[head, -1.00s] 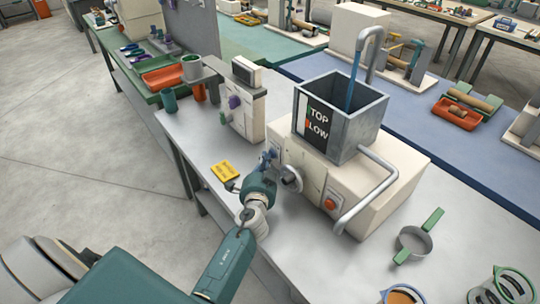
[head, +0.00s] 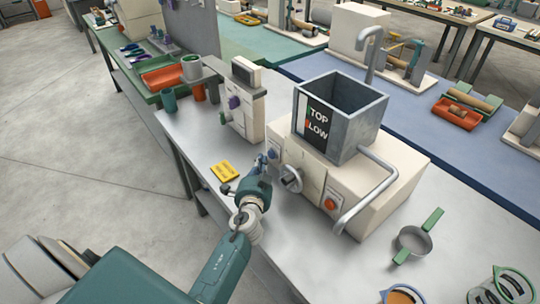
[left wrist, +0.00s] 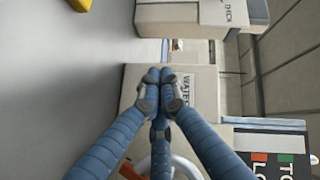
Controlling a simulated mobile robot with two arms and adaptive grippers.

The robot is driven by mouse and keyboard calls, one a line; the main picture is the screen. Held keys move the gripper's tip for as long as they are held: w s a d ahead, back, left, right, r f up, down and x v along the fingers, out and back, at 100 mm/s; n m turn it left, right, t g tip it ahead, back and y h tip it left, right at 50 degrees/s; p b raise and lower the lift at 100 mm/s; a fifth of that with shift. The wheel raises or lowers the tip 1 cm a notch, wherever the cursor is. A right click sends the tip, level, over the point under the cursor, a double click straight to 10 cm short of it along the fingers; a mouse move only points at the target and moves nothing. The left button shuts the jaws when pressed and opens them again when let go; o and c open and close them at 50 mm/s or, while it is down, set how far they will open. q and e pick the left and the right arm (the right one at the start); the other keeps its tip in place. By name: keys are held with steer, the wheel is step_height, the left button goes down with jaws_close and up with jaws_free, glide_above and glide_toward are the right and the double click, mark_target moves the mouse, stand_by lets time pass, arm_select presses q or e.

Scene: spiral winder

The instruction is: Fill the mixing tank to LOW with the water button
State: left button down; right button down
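The mixing tank (head: 357,125) is an open grey metal box on a cream machine body (head: 385,198). Its gauge plate (head: 313,128) carries the words TOP and LOW; I cannot make out a water level inside. The bent spout pipe (head: 372,48) stands over it with no stream showing. My left gripper (head: 266,160) is at the machine's front left, near the blue water button (head: 273,154). In the left wrist view its fingertips (left wrist: 161,78) are together and empty, before a cream panel with a label that seems to read WATER (left wrist: 186,88). The fingers hide the button there. My right gripper is out of view.
A handwheel (head: 291,178) and a red button (head: 330,203) are on the machine's front. A yellow sign (head: 224,171) lies on the table to the left. A strainer with green handles (head: 414,241) lies at the right.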

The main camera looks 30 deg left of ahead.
arm_select(q)
steer(key=shift+s, duration=0.1)
steer(key=shift+s+a, duration=0.3)
steer(key=shift+s, duration=0.45)
steer(key=shift+s+a, duration=0.35)
steer(key=shift+s, duration=0.4)
steer(key=shift+s+a, duration=0.3)
steer(key=shift+s, duration=0.45)
stand_by(0.6)
